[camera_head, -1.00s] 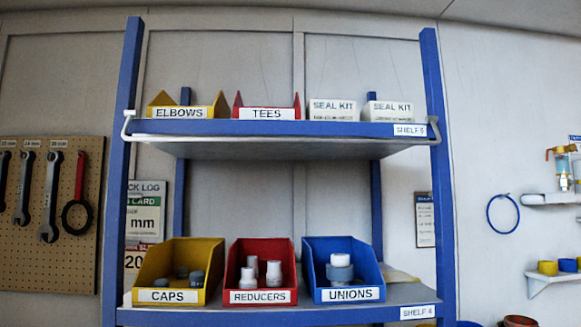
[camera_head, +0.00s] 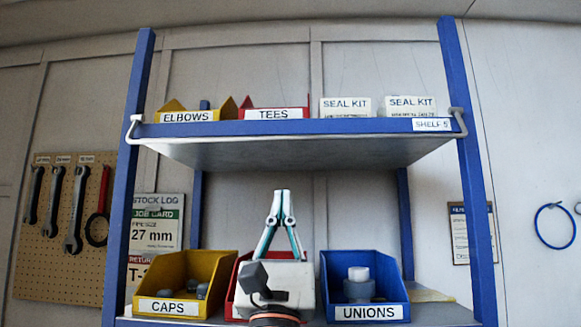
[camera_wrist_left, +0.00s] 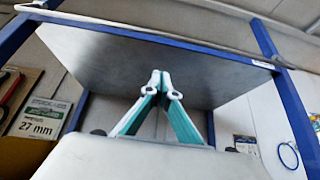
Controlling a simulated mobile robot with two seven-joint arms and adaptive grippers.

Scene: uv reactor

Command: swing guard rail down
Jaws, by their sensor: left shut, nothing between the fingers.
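The guard rail shows in the head view as white bent end arms at the left (camera_head: 133,128) and right (camera_head: 459,122) ends of the SHELF 5 front edge. Its long bar is hard to make out there. In the left wrist view a thin white bar (camera_wrist_left: 150,36) runs along the blue front lip, seen from below. My left gripper (camera_head: 282,192) points upward, shut and empty, below SHELF 5 and apart from the rail. Its closed fingertips also show in the left wrist view (camera_wrist_left: 160,75) against the shelf's underside. My right gripper is out of view.
SHELF 5 (camera_head: 300,127) holds the elbows and tees bins and two seal kit boxes. Below stand the caps bin (camera_head: 165,308), a red bin partly hidden by my arm, and the unions bin (camera_head: 368,313). Blue uprights flank both sides.

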